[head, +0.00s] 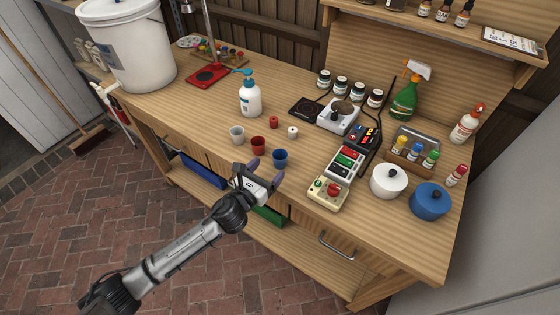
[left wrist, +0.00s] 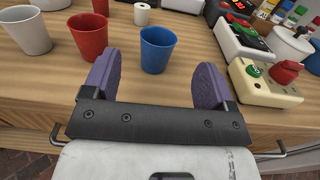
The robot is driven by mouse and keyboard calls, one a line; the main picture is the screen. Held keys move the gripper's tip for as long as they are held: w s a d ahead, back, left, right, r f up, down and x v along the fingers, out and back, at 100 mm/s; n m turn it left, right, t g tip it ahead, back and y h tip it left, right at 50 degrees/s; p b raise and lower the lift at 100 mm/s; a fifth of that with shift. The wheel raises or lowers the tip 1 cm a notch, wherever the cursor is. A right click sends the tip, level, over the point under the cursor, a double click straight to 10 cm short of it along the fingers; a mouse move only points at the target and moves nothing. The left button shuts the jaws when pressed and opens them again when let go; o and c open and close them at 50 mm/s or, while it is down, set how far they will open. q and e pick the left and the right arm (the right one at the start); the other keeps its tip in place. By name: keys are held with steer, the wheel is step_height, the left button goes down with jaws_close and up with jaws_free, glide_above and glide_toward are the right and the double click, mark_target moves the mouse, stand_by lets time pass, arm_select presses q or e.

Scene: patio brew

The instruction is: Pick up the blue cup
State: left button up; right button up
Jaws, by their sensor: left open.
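The blue cup (head: 280,158) stands upright near the front edge of the wooden bench, right of the red cup. In the left wrist view the blue cup (left wrist: 156,50) sits ahead of my fingers, in line with the gap between them. My right gripper is not in view.
A red cup (head: 258,146) and a white cup (head: 237,135) stand left of the blue cup. A control box with a red button (head: 328,193) lies to its right. A small white container (head: 292,132) and a pump bottle (head: 250,98) stand behind.

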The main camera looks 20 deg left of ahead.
mark_target(276, 160)
arm_select(q)
steer(key=shift+b+x, duration=0.7)
steer(key=shift+x, duration=2.15)
steer(key=shift+a, duration=0.1)
steer(key=c, duration=1)
steer(key=shift+r, duration=0.1)
